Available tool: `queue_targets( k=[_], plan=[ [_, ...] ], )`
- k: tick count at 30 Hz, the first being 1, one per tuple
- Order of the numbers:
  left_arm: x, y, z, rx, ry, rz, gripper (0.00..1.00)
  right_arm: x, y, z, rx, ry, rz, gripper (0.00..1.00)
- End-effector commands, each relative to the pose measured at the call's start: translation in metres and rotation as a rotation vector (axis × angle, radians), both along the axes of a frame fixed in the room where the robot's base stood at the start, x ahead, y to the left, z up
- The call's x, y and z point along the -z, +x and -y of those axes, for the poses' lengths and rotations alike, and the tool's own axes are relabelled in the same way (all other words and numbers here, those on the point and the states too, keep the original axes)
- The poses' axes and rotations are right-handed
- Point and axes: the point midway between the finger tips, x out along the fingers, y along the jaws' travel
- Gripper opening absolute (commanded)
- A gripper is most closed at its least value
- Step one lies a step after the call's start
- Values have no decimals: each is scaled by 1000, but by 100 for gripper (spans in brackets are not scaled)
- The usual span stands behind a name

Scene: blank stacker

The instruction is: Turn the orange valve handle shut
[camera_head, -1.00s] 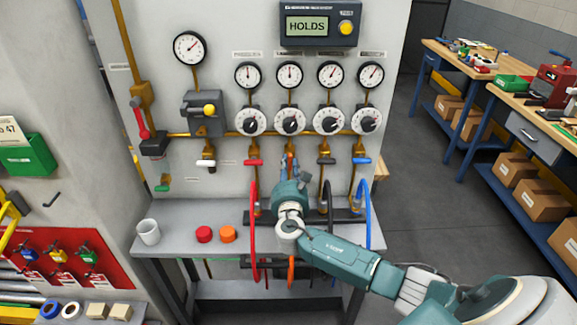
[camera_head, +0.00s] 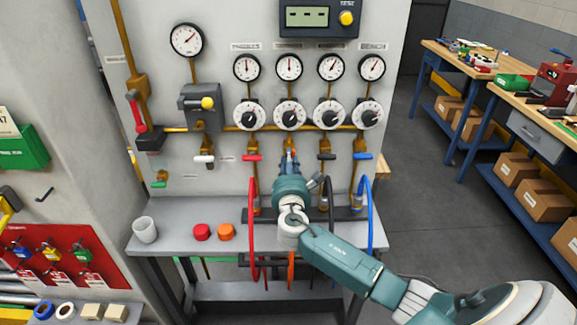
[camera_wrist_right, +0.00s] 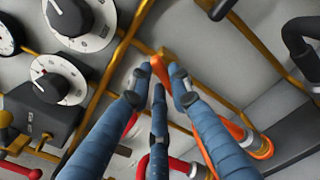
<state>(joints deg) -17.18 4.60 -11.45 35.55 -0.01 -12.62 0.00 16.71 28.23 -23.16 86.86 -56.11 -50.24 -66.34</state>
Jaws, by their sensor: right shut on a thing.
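The orange valve handle (camera_head: 290,151) is on the second pipe branch from the left, below the row of black-and-white dials. My right gripper (camera_head: 289,163) reaches it from the front and hides most of it. In the right wrist view the blue-grey fingers of my right gripper (camera_wrist_right: 160,80) close around the orange handle (camera_wrist_right: 159,67), which shows between the fingertips. An orange hose (camera_wrist_right: 259,146) with a metal end lies to the right of the fingers there. My left gripper is in no view.
Red (camera_head: 252,157), black (camera_head: 325,156) and blue (camera_head: 363,156) handles sit close on either side. A red hose (camera_head: 252,230) and a blue hose (camera_head: 367,215) hang near my arm. A white cup (camera_head: 144,230) and two caps stand on the shelf's left part.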

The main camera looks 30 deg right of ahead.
Motion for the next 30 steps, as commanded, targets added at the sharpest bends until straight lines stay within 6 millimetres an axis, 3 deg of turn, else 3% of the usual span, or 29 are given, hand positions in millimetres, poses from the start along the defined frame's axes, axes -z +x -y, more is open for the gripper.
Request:
queue_targets(
  k=[30],
  plan=[
    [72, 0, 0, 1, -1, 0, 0, 5, -4, 6, 1, 790, 484, 0]
  ],
)
